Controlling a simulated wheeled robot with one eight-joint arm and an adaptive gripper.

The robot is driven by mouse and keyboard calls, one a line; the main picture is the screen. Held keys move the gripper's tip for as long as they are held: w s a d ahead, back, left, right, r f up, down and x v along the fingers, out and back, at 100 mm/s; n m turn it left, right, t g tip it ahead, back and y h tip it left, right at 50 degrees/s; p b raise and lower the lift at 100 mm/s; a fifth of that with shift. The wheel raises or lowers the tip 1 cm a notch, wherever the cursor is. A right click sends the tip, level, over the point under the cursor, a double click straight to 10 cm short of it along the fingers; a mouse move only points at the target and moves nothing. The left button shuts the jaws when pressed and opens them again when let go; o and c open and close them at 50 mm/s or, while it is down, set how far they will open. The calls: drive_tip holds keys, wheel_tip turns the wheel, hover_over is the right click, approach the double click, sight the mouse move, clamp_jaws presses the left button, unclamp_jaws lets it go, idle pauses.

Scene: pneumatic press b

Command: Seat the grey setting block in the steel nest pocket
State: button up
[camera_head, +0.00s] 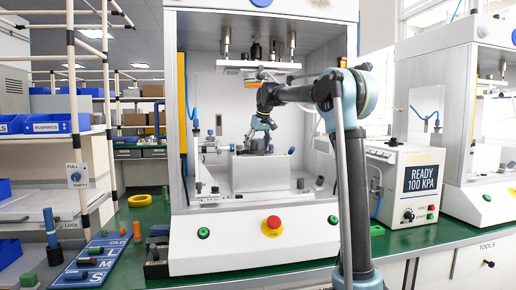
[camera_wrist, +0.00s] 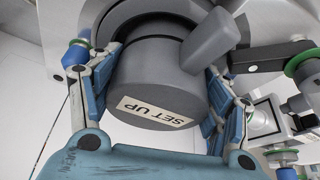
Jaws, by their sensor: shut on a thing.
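The grey setting block is a thick cylinder with a "SET UP" label and a side lug. It fills the middle of the wrist view (camera_wrist: 160,75). My gripper (camera_wrist: 163,80) has its blue fingers closed on either side of it. A round grey rim, likely the steel nest (camera_wrist: 108,22), curves behind the block's far end. Whether the block is inside the pocket or just before it, I cannot tell. In the head view my gripper (camera_head: 262,127) points down inside the press, above the pale pedestal (camera_head: 262,174); the block and nest are small and dark there.
The press ram tooling (camera_head: 258,66) hangs above my arm. Slim fittings (camera_head: 197,145) stand left of the pedestal, and green-capped fittings (camera_wrist: 300,65) lie right in the wrist view. A red stop button (camera_head: 273,223) is on the front panel.

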drive_tip(key=shift+f, duration=0.35)
drive_tip(key=o, duration=1.5)
drive_tip(key=shift+c, duration=0.2)
drive_tip(key=v, duration=0.5)
drive_tip(key=shift+s+d, duration=0.3)
drive_tip(key=shift+s, duration=0.05)
drive_tip(key=s+d, duration=0.6)
drive_tip(key=s, duration=0.3)
drive_tip(key=shift+s, duration=0.2)
drive_tip(key=shift+f, duration=0.15)
